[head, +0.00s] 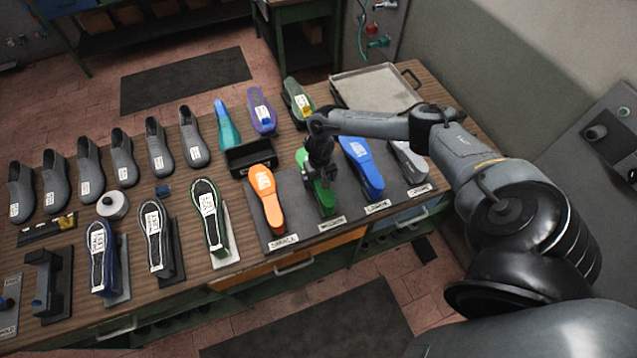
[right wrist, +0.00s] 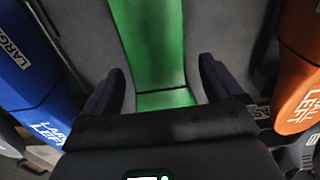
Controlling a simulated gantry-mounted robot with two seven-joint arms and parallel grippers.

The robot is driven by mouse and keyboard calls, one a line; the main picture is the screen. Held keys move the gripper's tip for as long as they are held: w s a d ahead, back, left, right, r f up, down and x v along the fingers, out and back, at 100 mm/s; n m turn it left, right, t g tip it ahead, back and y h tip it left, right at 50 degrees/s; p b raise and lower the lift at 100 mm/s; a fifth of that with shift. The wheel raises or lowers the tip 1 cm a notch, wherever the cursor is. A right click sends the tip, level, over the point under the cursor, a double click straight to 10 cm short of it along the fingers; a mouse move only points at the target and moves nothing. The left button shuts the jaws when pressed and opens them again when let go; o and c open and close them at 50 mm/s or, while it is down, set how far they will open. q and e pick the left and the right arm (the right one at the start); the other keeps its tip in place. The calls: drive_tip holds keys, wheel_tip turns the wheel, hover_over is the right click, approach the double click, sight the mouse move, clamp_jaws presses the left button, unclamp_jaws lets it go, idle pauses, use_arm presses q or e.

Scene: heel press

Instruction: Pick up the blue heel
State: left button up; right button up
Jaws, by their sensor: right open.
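A small dark-blue block (head: 163,190), possibly the blue heel, lies on the wooden bench behind the upright soles. A larger blue shoe-shaped form (head: 362,166) stands on the dark mat; in the right wrist view (right wrist: 35,80) it is at the left, marked LARGE LEFT. My right gripper (head: 318,172) is over the green form (head: 325,197), well to the right of the small block. In the right wrist view its open fingers (right wrist: 158,82) are either side of the green form (right wrist: 150,40), with nothing gripped. Whether they touch it is unclear. My left gripper is out of view.
An orange form (head: 266,195) and a grey form (head: 409,160) share the dark mat. A black bin (head: 250,157) stands behind the orange form. Several grey shoes (head: 90,165) line the back left. A metal tray (head: 372,90) is at the back right.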

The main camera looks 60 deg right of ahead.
drive_tip(key=shift+f, duration=0.15)
drive_tip(key=shift+c, duration=0.8)
drive_tip(key=c, duration=1.3)
drive_tip(key=shift+r, duration=0.2)
